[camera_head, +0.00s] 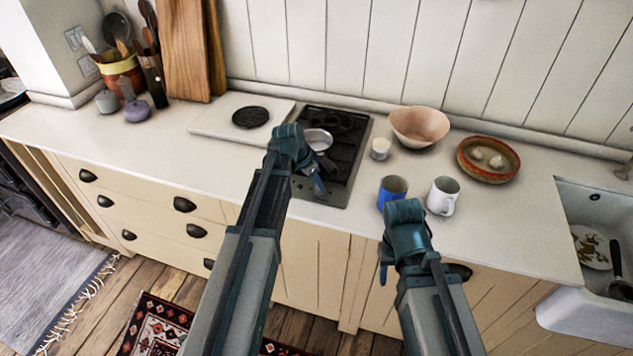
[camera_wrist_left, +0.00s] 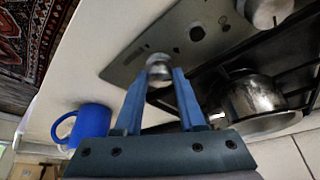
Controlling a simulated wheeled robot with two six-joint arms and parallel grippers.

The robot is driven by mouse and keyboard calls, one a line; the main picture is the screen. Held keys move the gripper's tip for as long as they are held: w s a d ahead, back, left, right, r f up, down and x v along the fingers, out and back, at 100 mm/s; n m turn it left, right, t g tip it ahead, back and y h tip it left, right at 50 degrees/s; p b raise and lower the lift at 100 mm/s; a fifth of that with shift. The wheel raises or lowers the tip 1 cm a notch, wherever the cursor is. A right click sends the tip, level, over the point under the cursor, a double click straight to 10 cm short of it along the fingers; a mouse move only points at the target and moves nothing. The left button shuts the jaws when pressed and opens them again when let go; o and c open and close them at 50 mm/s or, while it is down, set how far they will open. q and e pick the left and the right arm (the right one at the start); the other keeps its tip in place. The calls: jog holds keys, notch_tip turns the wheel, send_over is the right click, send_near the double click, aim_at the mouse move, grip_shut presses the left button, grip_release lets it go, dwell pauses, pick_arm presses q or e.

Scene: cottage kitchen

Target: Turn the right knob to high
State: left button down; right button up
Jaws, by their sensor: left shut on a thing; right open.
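The grey hob (camera_head: 355,150) is set in the counter, with its control panel along the front edge. The right knob (camera_wrist_left: 158,66), round and silvery, is on the panel at the end nearest the blue mug. My left gripper (camera_head: 319,187) is over the hob's front. In the left wrist view its blue fingers (camera_wrist_left: 160,80) are closed around the knob's sides. The knob's setting cannot be read, and my gripper hides the knob in the head view. My right gripper (camera_head: 384,272) is open and empty in front of the counter, its fingers partly hidden by its wrist.
A metal pot (camera_wrist_left: 248,95) stands on the hob, close beside my left fingers. A blue mug (camera_head: 392,190) and a white mug (camera_head: 443,196) stand right of the hob. A candle (camera_head: 380,149) and pink bowl (camera_head: 419,126) are behind them. The counter left of the hob's front is clear.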

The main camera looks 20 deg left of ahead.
pick_arm(q)
jog(key=shift+s+n, duration=0.1)
jog(key=shift+n, duration=0.2)
jog(key=n+y, duration=0.1)
jog(key=n, duration=0.1)
jog(key=shift+d+n, duration=0.2)
jog(key=shift+n, duration=0.2)
jog(key=shift+d+n+t+y, duration=0.15)
jog(key=shift+n+t+y, duration=0.45)
jog(key=shift+n, duration=1.3)
jog(key=c, duration=0.5)
grip_release()
jog(key=shift+s+r, duration=0.1)
jog(key=shift+r, duration=0.05)
